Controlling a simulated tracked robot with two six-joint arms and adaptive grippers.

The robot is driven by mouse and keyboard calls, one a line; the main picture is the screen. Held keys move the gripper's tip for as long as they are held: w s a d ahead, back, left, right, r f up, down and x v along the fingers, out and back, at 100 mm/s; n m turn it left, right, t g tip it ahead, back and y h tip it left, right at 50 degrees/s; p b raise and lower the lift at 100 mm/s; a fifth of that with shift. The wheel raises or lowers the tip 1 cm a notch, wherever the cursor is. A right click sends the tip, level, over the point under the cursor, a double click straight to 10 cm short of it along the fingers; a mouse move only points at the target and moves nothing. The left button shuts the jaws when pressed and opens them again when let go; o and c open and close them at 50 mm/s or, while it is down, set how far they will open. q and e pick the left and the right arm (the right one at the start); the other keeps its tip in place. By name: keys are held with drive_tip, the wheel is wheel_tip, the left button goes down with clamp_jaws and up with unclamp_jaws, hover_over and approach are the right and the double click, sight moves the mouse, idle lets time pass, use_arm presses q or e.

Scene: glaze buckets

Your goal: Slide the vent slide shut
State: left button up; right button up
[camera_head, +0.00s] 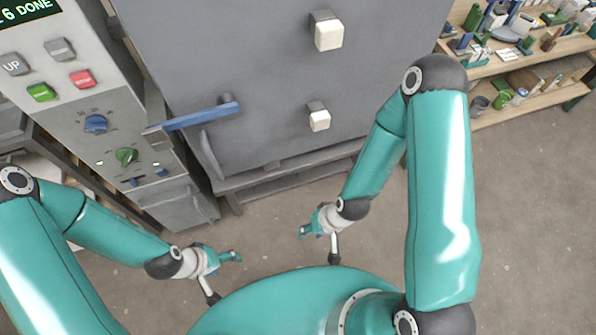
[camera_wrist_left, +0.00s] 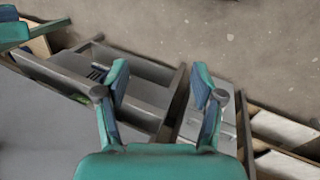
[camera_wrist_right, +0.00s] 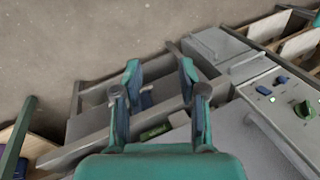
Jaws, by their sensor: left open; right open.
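A dark slot with a small blue tab (camera_head: 133,182) is low on the grey control panel, and a second blue piece (camera_head: 162,171) sits to its right. I cannot tell for sure which is the vent slide. Two blue pieces also show on the panel in the right wrist view, one lower left (camera_wrist_right: 263,90) and one higher (camera_wrist_right: 281,80). My left gripper (camera_head: 236,257) is open and empty, below and right of the panel, apart from it. My right gripper (camera_head: 304,232) is open and empty, further right, in front of the kiln's base.
The grey kiln door (camera_head: 260,75) has a blue handle (camera_head: 203,116) jutting out beside the panel, and two white plugs (camera_head: 320,120). A blue knob (camera_head: 95,123) and green knob (camera_head: 126,156) stand above the slot. Shelves (camera_head: 530,90) are at far right; floor (camera_head: 530,230) is clear.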

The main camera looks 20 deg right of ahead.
use_arm(q)
drive_tip(key=shift+o, duration=1.3)
wheel_tip(320, 180, down, 8)
drive_tip(key=b, duration=0.7)
drive_tip(key=shift+f, duration=0.15)
use_arm(e)
drive_tip(key=w+d+f+t+h+b, duration=0.1)
drive_tip(key=w+f+t+h+b, duration=0.1)
drive_tip(key=w+f+t+b, duration=0.6)
drive_tip(key=w+d+f+t+h+b, duration=0.1)
drive_tip(key=w+f+t+h, duration=0.2)
drive_tip(key=f, duration=0.9)
drive_tip(key=w+d+f+t+h+b, duration=0.1)
drive_tip(key=w+f+t+h+b, duration=0.1)
drive_tip(key=w+f+t+b, duration=0.65)
use_arm(q)
wheel_tip(320, 180, down, 27)
drive_tip(key=b, duration=1)
use_arm(e)
drive_tip(key=w+d+g, duration=0.1)
drive_tip(key=w, duration=0.4)
drive_tip(key=w+d+f+g, duration=0.1)
drive_tip(key=w, duration=0.4)
drive_tip(key=w+d+g, duration=0.1)
drive_tip(key=w, duration=0.3)
drive_tip(key=shift+w+f, duration=0.3)
drive_tip(key=shift+w, duration=0.1)
use_arm(q)
drive_tip(key=shift+f, duration=0.1)
